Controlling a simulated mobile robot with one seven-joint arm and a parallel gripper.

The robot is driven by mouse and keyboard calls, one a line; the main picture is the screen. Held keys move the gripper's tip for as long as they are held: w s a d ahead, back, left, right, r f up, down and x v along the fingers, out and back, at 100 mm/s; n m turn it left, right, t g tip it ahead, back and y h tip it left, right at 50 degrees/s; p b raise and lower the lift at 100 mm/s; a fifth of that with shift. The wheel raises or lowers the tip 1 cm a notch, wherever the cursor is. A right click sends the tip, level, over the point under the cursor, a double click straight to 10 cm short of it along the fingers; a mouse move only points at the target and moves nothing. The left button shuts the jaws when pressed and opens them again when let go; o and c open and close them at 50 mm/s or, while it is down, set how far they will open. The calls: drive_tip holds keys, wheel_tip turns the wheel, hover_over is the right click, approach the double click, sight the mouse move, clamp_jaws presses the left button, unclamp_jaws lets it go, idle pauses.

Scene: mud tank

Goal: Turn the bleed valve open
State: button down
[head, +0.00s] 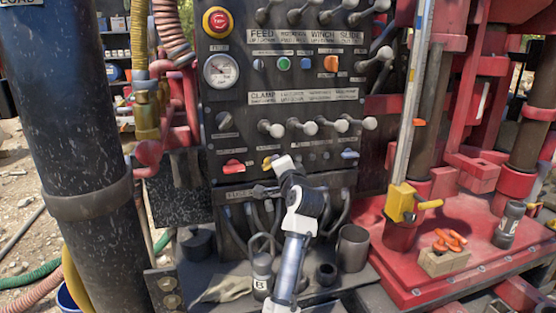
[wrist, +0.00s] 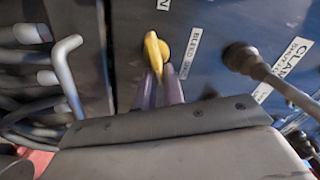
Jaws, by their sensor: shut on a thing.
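The bleed valve is a small yellow handle (wrist: 153,50) on the dark panel, with a white label reading "BLEED" beside it in the wrist view. In the head view a bit of the yellow handle (head: 267,162) shows just left of my wrist. My gripper (wrist: 160,88) is at the panel with its two purple-grey fingers shut on the yellow handle. In the wrist view the handle's free end points up, away from the fingers. The head view hides the fingertips behind my white and black wrist.
A red handle (head: 232,168) is left of the valve and a blue one (head: 349,154) right. Ball-tipped levers (head: 310,128) stick out above. Hoses (head: 330,212) hang below. A grey cup (head: 352,248) and a bottle (head: 262,272) stand on the shelf near my arm.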

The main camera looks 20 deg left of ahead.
drive_tip(key=shift+f+m+p, duration=0.25)
drive_tip(key=shift+m+p, duration=0.15)
drive_tip(key=shift+m, duration=0.8)
drive_tip(key=c, duration=1.5)
unclamp_jaws()
drive_tip(key=shift+s+d, duration=0.1)
drive_tip(key=b+v, duration=0.4)
drive_tip(key=v, duration=0.9)
drive_tip(key=shift+s+d, duration=0.25)
drive_tip(key=shift+a, duration=0.1)
